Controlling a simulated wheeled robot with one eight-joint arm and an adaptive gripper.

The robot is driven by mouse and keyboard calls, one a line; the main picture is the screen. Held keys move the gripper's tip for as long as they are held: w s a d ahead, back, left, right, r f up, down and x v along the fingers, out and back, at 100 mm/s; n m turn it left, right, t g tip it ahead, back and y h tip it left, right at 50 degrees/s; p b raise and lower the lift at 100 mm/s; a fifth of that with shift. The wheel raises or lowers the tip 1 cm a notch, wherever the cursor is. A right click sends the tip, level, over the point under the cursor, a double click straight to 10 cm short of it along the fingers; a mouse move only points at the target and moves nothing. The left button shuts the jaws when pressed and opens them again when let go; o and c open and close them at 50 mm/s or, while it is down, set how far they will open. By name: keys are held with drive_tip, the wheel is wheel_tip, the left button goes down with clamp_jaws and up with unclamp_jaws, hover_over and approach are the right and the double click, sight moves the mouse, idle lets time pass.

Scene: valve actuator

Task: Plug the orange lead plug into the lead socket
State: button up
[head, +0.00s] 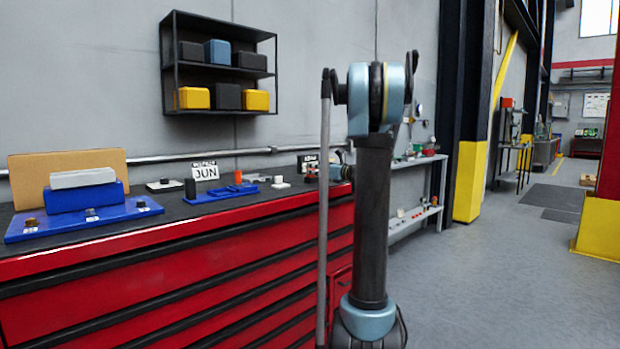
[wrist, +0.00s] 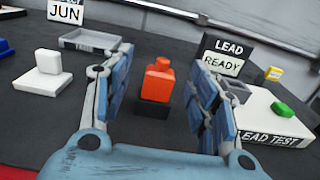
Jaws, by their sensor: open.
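The orange lead plug (wrist: 158,80) stands upright on a small black base on the dark bench top in the wrist view. My gripper (wrist: 161,62) is open, with one finger on each side of the plug; gaps show on both sides. A white box marked LEAD TEST (wrist: 268,128) lies to the right, partly behind the right finger. A grey recessed part (wrist: 237,88) shows at its left end; I cannot tell whether this is the lead socket. In the head view my arm hides most of this area.
A LEAD READY sign (wrist: 222,58) stands behind the box, which carries a green piece (wrist: 283,110). A grey tray (wrist: 90,41) and a white block (wrist: 48,70) are to the left. A blue fixture (head: 85,222) occupies the bench's left end.

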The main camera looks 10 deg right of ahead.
drive_tip(key=x, duration=0.4)
drive_tip(key=shift+w, duration=0.35)
drive_tip(key=c, duration=1.2)
drive_tip(key=shift+r, duration=0.1)
